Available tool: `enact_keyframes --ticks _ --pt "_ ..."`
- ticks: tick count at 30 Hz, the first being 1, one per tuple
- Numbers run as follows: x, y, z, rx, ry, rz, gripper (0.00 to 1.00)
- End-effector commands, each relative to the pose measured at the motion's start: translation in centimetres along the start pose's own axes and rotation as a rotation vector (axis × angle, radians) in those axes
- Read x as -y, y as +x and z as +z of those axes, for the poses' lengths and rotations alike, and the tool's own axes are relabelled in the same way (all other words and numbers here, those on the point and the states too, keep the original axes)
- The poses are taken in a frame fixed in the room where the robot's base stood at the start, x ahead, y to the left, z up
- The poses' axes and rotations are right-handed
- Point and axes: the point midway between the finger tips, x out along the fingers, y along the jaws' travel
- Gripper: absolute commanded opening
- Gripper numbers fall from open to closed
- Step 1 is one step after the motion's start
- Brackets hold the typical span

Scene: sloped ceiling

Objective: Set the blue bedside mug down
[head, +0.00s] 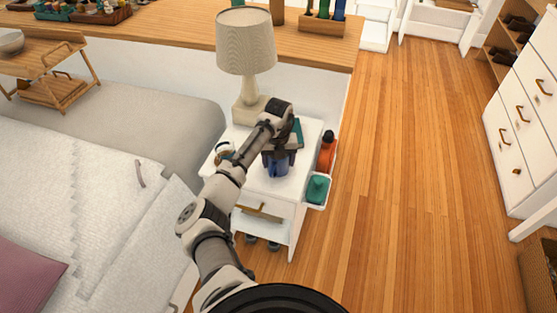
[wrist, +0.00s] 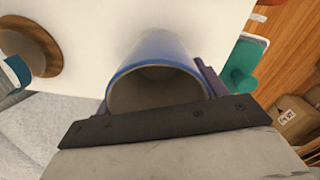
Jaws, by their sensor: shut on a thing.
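The blue mug (head: 278,167) is in my gripper (head: 279,157) above the white bedside table (head: 292,186) in the head view. In the wrist view the mug (wrist: 158,62) shows a blue outside and a grey-brown inside, its open mouth facing the camera. My gripper (wrist: 160,120) is shut on it, a dark finger showing at its right side. The white tabletop lies behind the mug in the wrist view. Whether the mug's base touches the tabletop cannot be told.
A lamp (head: 246,52) stands at the table's back. A small round item (head: 225,151) is at its left. A teal thing (head: 298,132) lies behind my gripper. An orange bottle (head: 327,150) and a green container (head: 318,188) sit in a side holder. The front right tabletop is clear.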

Motion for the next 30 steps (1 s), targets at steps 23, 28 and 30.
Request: enact_keyframes --ticks 23,28,30 --pt "0.0 -2.4 0.1 0.005 0.0 0.0 0.93" --pt "0.1 -6.1 0.1 0.004 0.001 0.0 0.93" --pt "0.0 -7.7 0.1 0.005 0.001 0.0 0.93"
